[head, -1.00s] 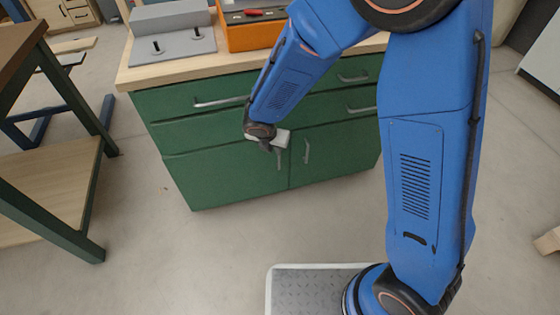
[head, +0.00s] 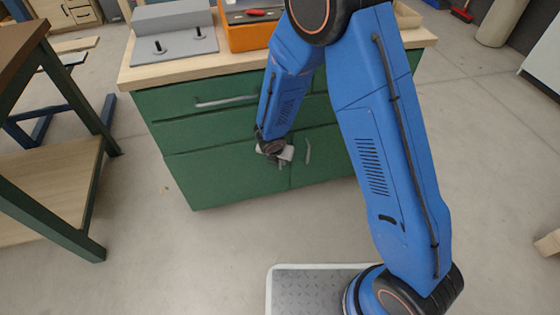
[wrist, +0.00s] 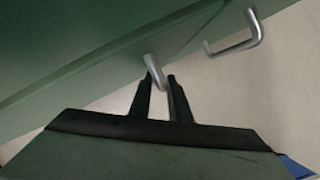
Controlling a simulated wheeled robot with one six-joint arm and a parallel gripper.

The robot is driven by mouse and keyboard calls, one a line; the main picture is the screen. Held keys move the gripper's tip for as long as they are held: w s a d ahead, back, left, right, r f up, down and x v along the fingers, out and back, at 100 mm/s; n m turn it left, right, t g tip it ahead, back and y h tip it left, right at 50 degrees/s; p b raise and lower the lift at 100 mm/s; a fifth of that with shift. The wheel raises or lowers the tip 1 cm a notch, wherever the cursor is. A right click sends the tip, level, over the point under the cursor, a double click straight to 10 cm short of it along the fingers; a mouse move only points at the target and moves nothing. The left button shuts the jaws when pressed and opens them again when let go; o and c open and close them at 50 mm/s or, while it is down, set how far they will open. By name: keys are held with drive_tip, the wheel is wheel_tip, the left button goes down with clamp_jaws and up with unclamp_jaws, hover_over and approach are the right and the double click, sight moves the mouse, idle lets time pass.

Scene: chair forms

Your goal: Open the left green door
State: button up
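The left green door (head: 225,172) is on the front of the green cabinet and looks closed. My gripper (head: 281,158) is in front of that door's upper right part, close to the seam between the two doors. In the wrist view my gripper's two dark fingers (wrist: 160,78) are apart, with the end of the left door's metal bar handle (wrist: 155,70) between their tips. I cannot tell whether either finger touches it. In the head view my gripper mostly hides this handle.
The right door's handle (head: 308,152) is just right of my gripper; it also shows in the wrist view (wrist: 236,36). A drawer handle (head: 227,102) sticks out above. A dark green table (head: 85,185) stands at left. The floor (head: 190,255) before the cabinet is clear.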

drive_tip(key=shift+w+f, duration=0.15)
drive_tip(key=shift+f, duration=0.2)
clamp_jaws()
